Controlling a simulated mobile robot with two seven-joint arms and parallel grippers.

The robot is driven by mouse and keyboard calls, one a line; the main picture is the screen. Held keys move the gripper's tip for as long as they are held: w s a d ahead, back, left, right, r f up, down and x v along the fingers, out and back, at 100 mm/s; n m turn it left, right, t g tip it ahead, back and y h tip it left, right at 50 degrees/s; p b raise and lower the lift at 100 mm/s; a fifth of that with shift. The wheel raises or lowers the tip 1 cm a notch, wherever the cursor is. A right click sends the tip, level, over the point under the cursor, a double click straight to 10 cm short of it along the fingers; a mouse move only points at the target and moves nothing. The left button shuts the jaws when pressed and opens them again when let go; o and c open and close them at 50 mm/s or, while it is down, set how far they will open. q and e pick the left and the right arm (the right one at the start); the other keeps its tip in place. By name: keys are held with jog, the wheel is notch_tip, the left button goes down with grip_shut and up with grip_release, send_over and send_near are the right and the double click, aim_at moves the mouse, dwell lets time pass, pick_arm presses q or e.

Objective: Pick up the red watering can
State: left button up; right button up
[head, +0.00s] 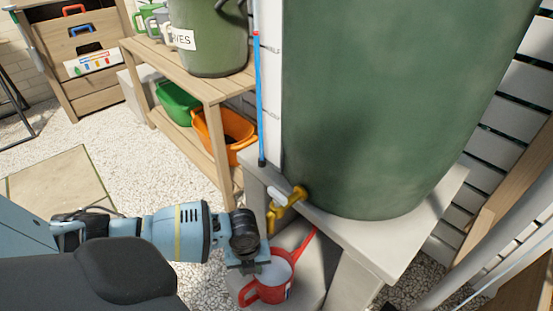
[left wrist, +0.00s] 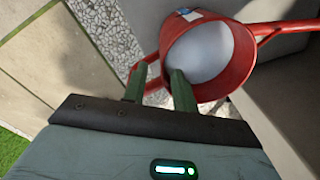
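The red watering can (head: 270,286) stands upright on a low grey block below the brass tap (head: 284,203). Its spout points up and right, and its loop handle is on the left. Its inside looks pale; I cannot tell whether it holds water. In the left wrist view the can (left wrist: 238,75) is just beyond my fingers. My left gripper (left wrist: 158,84) is open, its two fingers apart at the can's handle side, one overlapping the can's near wall in the picture. I cannot tell whether they touch. In the head view the left gripper (head: 246,266) is above the can's handle. My right gripper is not in view.
A large green barrel (head: 385,100) stands on a pale stand (head: 400,240) close right of the can. A wooden bench (head: 190,80) with an orange tub (head: 225,135) and a green tub (head: 177,104) is behind. Gravel floor (head: 120,140) is open at left.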

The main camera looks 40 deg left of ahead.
pick_arm(q)
jog(key=shift+w+a+f+m+b, duration=0.2)
jog(key=shift+w+a+m+b, duration=0.1)
jog(key=shift+w+m, duration=0.1)
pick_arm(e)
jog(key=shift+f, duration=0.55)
